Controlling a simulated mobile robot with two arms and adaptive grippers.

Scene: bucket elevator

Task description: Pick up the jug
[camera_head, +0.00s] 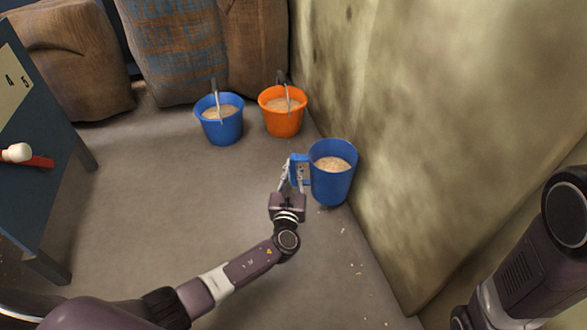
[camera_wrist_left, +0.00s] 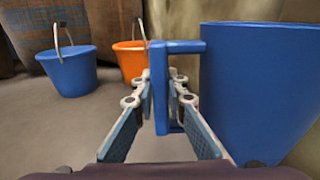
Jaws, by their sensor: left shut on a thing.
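The jug (camera_head: 333,178) is blue with a side handle and holds pale grain-like stuff. It stands upright near the wall, right of centre in the head view; I cannot tell whether it touches the floor. My left gripper (camera_head: 294,172) is shut on the jug's handle, on its left side. In the left wrist view the gripper (camera_wrist_left: 160,100) has one finger on each side of the upright handle, and the jug's body (camera_wrist_left: 258,90) fills the right side. My right gripper is out of view; only part of my right arm shows at the right.
A blue bucket (camera_head: 219,130) and an orange bucket (camera_head: 283,122), both with grain and raised handles, stand behind the jug. Full sacks (camera_head: 175,50) line the back. A stained wall (camera_head: 430,130) rises close on the right. A dark table (camera_head: 30,150) stands at the left. The middle floor is clear.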

